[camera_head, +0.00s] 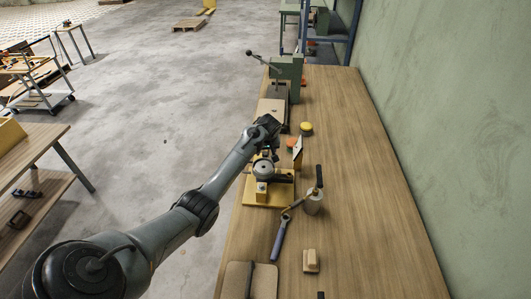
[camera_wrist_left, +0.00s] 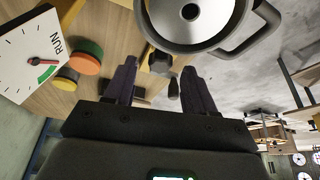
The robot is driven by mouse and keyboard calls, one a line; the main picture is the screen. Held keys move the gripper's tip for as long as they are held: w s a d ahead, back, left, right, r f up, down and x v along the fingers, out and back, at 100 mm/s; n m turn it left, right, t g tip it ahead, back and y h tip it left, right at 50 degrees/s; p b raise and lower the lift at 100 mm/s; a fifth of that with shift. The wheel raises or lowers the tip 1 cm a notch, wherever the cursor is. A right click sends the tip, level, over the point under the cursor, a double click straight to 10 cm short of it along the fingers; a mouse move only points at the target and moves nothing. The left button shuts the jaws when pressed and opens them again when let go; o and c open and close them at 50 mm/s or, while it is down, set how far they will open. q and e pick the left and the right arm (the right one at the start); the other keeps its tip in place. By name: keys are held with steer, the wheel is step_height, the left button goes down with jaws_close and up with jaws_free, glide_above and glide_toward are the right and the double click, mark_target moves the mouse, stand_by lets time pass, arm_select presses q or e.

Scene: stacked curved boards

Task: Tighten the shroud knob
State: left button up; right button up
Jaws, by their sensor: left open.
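My left gripper (camera_head: 268,148) comes down over a small machine on a yellow wooden base (camera_head: 258,201). In the left wrist view the gripper (camera_wrist_left: 159,66) is open, its two dark fingers apart. A round grey shroud-like housing (camera_wrist_left: 195,18) with a curved dark handle lies just beyond the fingertips; its round top also shows in the head view (camera_head: 264,167). A dark faceted knob (camera_wrist_left: 161,63), probably the shroud knob, sits below the housing rim, between the fingertips. A smaller dark piece (camera_wrist_left: 174,89) is beside it. I cannot tell whether the fingers touch the knob.
A white dial panel marked RUN (camera_wrist_left: 32,52) stands beside the machine, with orange (camera_wrist_left: 84,64) and yellow (camera_wrist_left: 64,82) round pieces near it. A blue-grey handled tool (camera_head: 279,239), a canister (camera_head: 313,206) and a wooden block (camera_head: 311,261) are nearer. The bench's right side (camera_head: 365,190) is clear.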

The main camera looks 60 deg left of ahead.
arm_select(q)
steer(key=shift+x, duration=0.75)
jaws_close()
steer(key=m+p, duration=0.1)
steer(key=p, duration=0.1)
steer(key=m+t+p, duration=0.1)
steer(key=m+p, duration=0.1)
steer(key=p, duration=0.1)
steer(key=shift+s+r+h, duration=0.1)
steer(key=shift+r+h, duration=0.2)
steer(key=shift+a+m+p, duration=0.1)
steer(key=shift+m+p, duration=0.3)
steer(key=shift+m, duration=0.1)
steer(key=shift+f+m, duration=0.25)
steer(key=shift+m, duration=0.05)
steer(key=shift+t, duration=0.3)
